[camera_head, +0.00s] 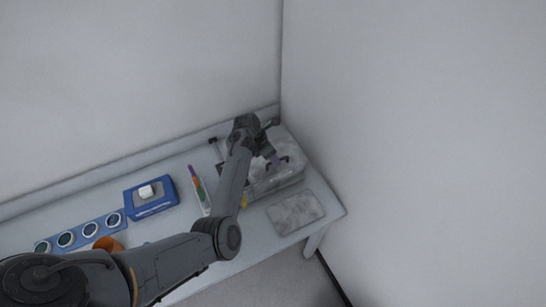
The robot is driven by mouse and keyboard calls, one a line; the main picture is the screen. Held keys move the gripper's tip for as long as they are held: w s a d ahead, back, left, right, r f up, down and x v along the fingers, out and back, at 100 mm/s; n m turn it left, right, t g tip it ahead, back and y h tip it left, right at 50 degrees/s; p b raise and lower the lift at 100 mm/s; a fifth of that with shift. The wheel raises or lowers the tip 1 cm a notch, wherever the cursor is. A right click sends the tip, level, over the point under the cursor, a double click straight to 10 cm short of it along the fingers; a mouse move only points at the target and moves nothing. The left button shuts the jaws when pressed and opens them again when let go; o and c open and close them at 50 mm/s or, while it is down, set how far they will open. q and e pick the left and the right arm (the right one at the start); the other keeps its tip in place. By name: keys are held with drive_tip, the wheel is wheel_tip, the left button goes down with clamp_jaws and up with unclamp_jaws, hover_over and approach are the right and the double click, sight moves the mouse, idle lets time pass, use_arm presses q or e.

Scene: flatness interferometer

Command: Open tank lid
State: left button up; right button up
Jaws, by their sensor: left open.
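The tank (275,182) is a clear, greyish box at the right end of the table. A flat, mottled grey rectangular panel (296,212), which looks like a lid, lies on the table just in front of the tank and apart from it. My left arm reaches in from the lower left. My left gripper (277,162) is open and over the tank; I cannot tell whether it touches anything. The arm hides the tank's left part. My right gripper is out of view.
On the table (185,228) are a blue box (151,207) with a white item on top, a blue strip (80,234) with several round pieces, an orange object (108,244) and a colour-banded stick (199,189). Walls stand close behind and to the right.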

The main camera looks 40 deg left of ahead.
use_arm(q)
drive_tip(key=shift+f, duration=0.2)
clamp_jaws()
drive_tip(key=shift+w+r, duration=0.1)
drive_tip(key=shift+r, duration=0.05)
idle(0.3)
